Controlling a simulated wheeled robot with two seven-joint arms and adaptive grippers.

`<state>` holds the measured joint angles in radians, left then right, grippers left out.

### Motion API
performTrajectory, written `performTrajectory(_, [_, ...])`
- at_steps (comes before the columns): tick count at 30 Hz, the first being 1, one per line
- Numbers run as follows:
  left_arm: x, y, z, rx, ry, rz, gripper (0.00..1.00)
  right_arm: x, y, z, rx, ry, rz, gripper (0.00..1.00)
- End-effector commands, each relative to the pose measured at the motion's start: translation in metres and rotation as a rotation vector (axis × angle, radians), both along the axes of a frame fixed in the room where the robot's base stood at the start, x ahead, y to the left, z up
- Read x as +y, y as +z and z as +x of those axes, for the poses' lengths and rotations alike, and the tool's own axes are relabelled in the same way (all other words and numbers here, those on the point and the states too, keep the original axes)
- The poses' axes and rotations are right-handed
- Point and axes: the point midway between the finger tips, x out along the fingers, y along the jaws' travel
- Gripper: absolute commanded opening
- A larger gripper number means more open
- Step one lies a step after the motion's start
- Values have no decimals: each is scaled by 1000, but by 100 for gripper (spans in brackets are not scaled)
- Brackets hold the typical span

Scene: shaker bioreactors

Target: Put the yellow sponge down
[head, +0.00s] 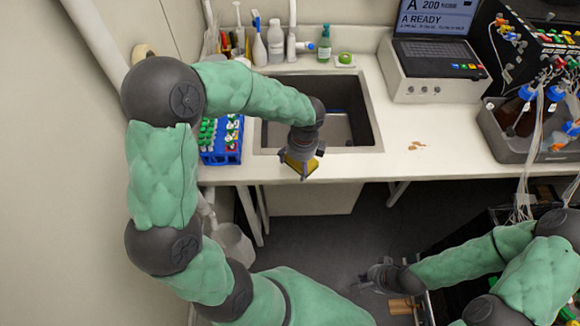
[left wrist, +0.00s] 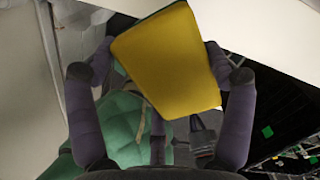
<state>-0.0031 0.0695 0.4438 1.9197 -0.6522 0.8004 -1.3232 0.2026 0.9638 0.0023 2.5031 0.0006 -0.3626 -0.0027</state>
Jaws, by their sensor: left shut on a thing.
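The yellow sponge (head: 297,164) is held by my left gripper (head: 300,161) at the front edge of the sink, in the head view. In the left wrist view the sponge (left wrist: 168,62) shows its flat yellow face, with a thin green edge along its top, between the two fingers of my left gripper (left wrist: 160,75). The fingers are shut on its sides. My right gripper (head: 378,278) is low at the bottom right of the head view, above the floor and away from the counter; its fingertips are too small and dark to read.
The sink (head: 345,100) lies behind the sponge. A blue rack (head: 222,145) of green-capped tubes stands left of it. Bottles (head: 276,42) and a green sponge-like item (head: 345,58) stand behind. The counter (head: 425,130) right of the sink is mostly clear, with a brown spill (head: 417,146).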

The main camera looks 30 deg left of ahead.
Motion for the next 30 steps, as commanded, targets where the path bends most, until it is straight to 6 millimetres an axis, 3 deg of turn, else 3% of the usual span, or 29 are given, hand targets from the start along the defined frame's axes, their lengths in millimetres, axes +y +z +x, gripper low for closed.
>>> performTrajectory(6, [26,-38,16,2,2,-1,29,0,-10,0,0,0,0,0])
performTrajectory(17, [41,-59,27,0,1,-1,29,0,-14,0,0,0,0,0])
performTrajectory(24, [42,-91,28,2,-1,-2,29,0,-25,0,0,0,0,0])
performTrajectory(30, [42,-91,28,-1,0,-1,29,0,-24,0,0,0,0,0])
